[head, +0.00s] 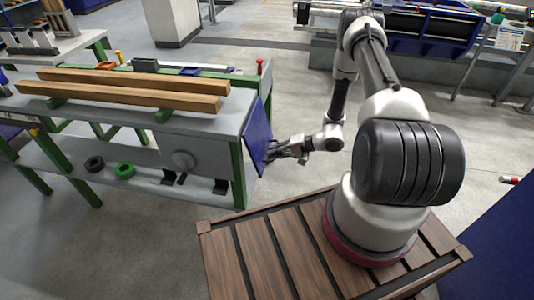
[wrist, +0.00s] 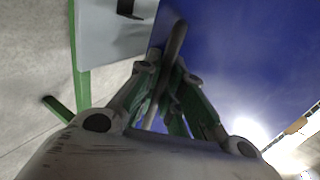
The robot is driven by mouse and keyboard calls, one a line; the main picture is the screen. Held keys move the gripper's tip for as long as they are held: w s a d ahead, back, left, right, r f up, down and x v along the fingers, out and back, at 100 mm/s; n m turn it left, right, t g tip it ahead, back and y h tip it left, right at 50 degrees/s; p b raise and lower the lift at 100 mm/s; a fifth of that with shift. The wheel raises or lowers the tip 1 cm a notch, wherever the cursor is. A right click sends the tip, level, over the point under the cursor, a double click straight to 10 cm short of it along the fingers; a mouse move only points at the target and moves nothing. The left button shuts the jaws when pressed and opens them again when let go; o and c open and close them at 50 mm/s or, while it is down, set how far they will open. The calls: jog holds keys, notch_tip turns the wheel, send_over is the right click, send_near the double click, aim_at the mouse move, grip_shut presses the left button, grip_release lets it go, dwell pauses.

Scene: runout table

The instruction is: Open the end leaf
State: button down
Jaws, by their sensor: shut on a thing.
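The end leaf (head: 257,133) is a flat blue panel at the right end of the runout table (head: 222,122). It hangs down, roughly upright, and seems to stand slightly out from the end at its lower part. In the wrist view the leaf (wrist: 240,55) fills the upper right. My gripper (head: 272,152) is at the leaf's outer face, low down. In the wrist view my gripper (wrist: 168,85) is shut on a grey bar-like handle (wrist: 177,42) beside the blue panel. The handle's ends and fixing are partly hidden by the fingers.
Two wooden beams (head: 130,90) lie along the table top. A green ring (head: 124,170) and a black ring (head: 94,163) lie on the lower shelf. The grey floor (head: 290,95) right of the leaf is clear up to my arm.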

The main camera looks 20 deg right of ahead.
jog(key=s+d+r+g+h, duration=0.2)
jog(key=d+r+h, duration=0.2)
jog(key=r, duration=0.6)
jog(key=s+d+r+g+h, duration=0.2)
jog(key=s+d+r+h, duration=0.1)
jog(key=r, duration=0.8)
jog(key=shift+d+h, duration=0.4)
jog(key=shift+d, duration=0.4)
jog(key=c, duration=1.5)
grip_release()
jog(key=shift+c, duration=0.2)
jog(key=v, duration=1.2)
jog(key=shift+w, duration=0.3)
